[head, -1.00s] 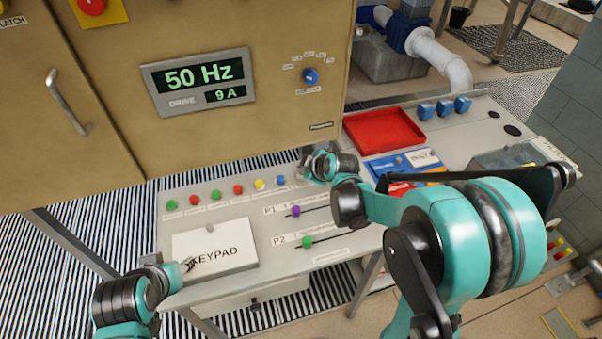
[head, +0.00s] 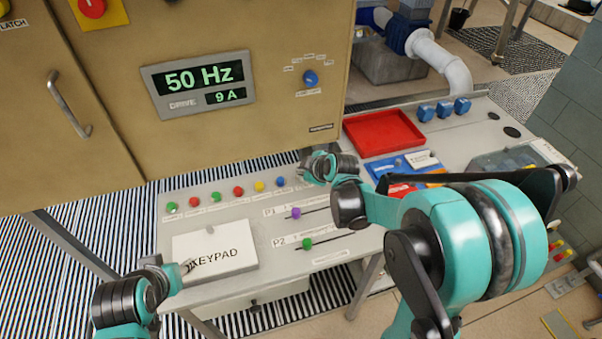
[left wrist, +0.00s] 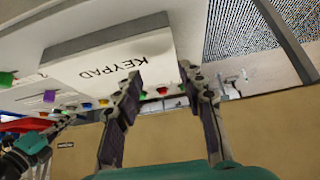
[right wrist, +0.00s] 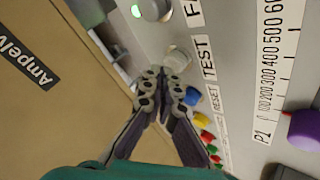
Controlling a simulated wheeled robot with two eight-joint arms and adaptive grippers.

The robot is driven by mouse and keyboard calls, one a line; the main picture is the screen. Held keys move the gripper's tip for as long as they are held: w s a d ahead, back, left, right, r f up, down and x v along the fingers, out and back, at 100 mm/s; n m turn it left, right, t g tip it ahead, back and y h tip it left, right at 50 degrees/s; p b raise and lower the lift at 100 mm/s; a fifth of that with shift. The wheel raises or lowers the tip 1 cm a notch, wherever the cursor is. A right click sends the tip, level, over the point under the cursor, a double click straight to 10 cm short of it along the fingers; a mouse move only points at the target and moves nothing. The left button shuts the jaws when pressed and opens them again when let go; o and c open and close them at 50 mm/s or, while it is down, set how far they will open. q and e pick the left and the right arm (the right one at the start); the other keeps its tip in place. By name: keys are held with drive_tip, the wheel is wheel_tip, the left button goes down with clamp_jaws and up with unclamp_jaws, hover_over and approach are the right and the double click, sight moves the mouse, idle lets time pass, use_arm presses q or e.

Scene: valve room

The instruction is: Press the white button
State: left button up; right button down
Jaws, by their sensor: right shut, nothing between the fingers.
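The white button (right wrist: 177,59) shows in the right wrist view, a pale round cap on the grey panel beside the label TEST. My right gripper (right wrist: 163,73) is shut and empty, with its fingertips right at the near side of the button. I cannot tell whether they touch it. In the head view my right gripper (head: 308,164) is at the far edge of the console, and I cannot make out the white button there. My left gripper (head: 188,267) is over the keypad cover. Its fingers are spread apart in the left wrist view (left wrist: 160,75).
A blue button (right wrist: 192,96) marked RESET sits next to the white one, with several coloured buttons beyond. A purple slider knob (head: 296,212) and a green slider knob (head: 307,243) stand nearer. The tan cabinet (head: 240,135) rises behind. A red tray (head: 384,130) lies to the right.

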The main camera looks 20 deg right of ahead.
use_arm(q)
drive_tip(key=shift+r, duration=0.35)
use_arm(e)
drive_tip(key=shift+r, duration=0.5)
wheel_tip(320, 180, up, 5)
drive_tip(key=p, duration=0.4)
use_arm(q)
wheel_tip(320, 180, up, 4)
drive_tip(key=shift+f, duration=0.1)
